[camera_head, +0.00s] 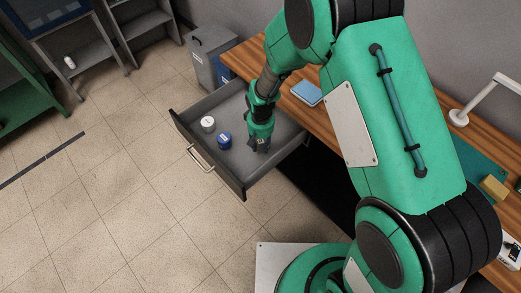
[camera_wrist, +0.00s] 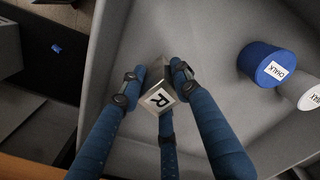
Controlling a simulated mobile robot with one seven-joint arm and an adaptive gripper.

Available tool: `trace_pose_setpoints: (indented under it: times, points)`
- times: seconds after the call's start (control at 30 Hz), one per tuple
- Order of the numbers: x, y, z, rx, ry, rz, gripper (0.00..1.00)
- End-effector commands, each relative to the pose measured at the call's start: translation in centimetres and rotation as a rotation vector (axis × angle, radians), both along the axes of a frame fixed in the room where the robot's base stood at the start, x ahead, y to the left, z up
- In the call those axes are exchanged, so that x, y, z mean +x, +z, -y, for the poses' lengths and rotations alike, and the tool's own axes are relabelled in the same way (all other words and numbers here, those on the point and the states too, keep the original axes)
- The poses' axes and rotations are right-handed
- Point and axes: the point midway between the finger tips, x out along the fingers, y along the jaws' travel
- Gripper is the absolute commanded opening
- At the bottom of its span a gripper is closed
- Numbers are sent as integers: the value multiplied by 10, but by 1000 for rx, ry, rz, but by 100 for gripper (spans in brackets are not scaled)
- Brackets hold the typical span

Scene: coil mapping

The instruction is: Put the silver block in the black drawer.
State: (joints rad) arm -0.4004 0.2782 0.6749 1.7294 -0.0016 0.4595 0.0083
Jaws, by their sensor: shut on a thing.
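The black drawer (camera_head: 178,128) is pulled open from under the wooden desk; its grey floor (camera_wrist: 215,108) also shows in the wrist view. My gripper (camera_head: 261,146) reaches down inside the drawer, toward its right side. In the wrist view my gripper (camera_wrist: 157,86) has its blue fingers closed around the silver block (camera_wrist: 159,99), a small cube with a letter R on its face. The block is over or on the drawer floor; I cannot tell whether it touches it. In the head view the fingers mostly hide the block.
A blue chalk can (camera_head: 224,140) and a white can (camera_head: 207,124) stand in the drawer, left of my gripper; the blue can (camera_wrist: 267,65) is apart from the block. The wooden desk (camera_head: 310,112) holds a blue book (camera_head: 306,93). Open floor lies left of the drawer.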

Motion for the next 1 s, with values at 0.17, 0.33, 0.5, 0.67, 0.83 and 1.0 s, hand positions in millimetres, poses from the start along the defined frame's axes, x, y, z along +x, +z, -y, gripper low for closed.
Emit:
trace_pose_setpoints:
  times: [0.17, 0.33, 0.5, 0.67, 0.83, 1.0]
  points:
    - [1, 1, 0, 0, 0, 1, 0]
    - [0, -4, 0, 0, 0, 0, 0]
    - [0, -22, 0, 0, 0, -1, 0]
    - [0, -36, 0, 0, 0, 0, 0]
    - [0, -36, 0, 0, 0, 1, 0]
    - [0, -37, 0, 0, 0, 1, 0]
